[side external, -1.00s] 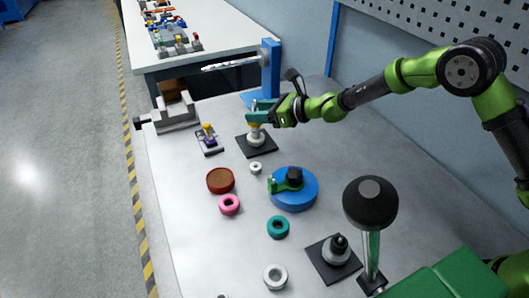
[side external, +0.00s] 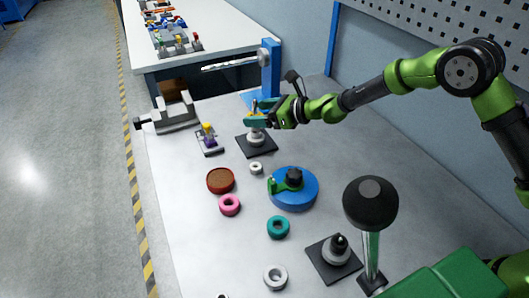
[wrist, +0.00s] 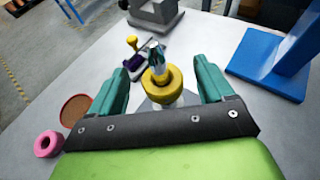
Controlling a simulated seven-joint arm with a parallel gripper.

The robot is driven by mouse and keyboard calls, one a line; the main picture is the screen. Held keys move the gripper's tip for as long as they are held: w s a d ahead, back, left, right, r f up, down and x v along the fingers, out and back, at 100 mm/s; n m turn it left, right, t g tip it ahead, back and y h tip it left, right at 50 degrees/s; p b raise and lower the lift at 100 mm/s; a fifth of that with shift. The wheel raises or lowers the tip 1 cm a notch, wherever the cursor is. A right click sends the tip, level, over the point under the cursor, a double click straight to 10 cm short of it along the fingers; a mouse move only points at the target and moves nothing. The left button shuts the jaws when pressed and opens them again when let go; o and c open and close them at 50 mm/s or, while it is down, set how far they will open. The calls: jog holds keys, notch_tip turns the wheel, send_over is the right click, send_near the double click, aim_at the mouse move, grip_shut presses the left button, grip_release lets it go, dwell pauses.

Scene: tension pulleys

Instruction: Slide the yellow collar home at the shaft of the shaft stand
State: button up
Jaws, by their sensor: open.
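The yellow collar (wrist: 157,88) is around the upright shaft (wrist: 154,58) of the shaft stand. The shaft tip shows above it. The stand's pale stepped body and dark square base (side external: 257,147) show in the side view. My gripper (wrist: 160,70) has its teal fingers apart, one on each side of the collar, with visible gaps between them and it. In the side view my gripper (side external: 256,112) is at the shaft's upper part and hides much of the collar. I cannot tell whether the collar touches the stand's shoulder below.
A small purple part with a yellow top (side external: 208,132) stands left of the stand, with a grey vise (side external: 176,115) behind. A blue upright (side external: 270,75) rises close behind my gripper. A white ring (side external: 256,168) and a blue disc (side external: 305,192) lie in front.

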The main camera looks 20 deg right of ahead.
jog(key=v, duration=1.7)
jog(key=shift+f, duration=0.1)
